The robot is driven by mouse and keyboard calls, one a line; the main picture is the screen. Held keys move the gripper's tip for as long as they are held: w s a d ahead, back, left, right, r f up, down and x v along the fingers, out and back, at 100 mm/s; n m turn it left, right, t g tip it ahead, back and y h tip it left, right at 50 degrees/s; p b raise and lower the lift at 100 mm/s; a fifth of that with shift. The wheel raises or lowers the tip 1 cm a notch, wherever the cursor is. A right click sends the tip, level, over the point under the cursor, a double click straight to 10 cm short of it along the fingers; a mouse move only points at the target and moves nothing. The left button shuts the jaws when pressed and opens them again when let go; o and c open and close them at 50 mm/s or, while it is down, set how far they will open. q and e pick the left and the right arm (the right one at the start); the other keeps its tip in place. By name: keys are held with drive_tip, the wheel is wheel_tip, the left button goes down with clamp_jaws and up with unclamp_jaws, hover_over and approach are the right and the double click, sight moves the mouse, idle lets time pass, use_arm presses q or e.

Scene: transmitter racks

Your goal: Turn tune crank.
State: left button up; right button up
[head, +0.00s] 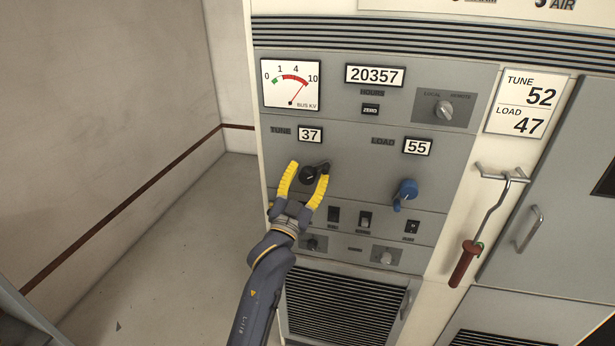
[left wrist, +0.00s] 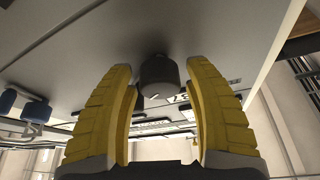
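The tune crank (head: 308,175) is a black knob with a small handle on the grey panel, below the TUNE display (head: 310,134), which reads 37. My left gripper (head: 308,171) is open, its two yellow fingers on either side of the crank in the head view. In the left wrist view the black knob (left wrist: 158,76) stands between and beyond the fingertips, with gaps on both sides. No grip on it shows. A card (head: 527,104) at the right reads TUNE 52, LOAD 47. My right gripper is not in view.
A blue load crank (head: 405,192) sits to the right under the LOAD display (head: 417,147), which reads 55. Several switches and small knobs (head: 387,257) lie below. A red-handled rod (head: 470,255) hangs at the right.

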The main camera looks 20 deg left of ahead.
use_arm(q)
drive_tip(key=shift+o, duration=0.7)
drive_tip(key=shift+f, duration=0.1)
drive_tip(key=shift+s+f, duration=0.1)
drive_tip(key=shift+s, duration=0.1)
drive_tip(key=v, duration=1.1)
drive_tip(key=shift+s, duration=0.25)
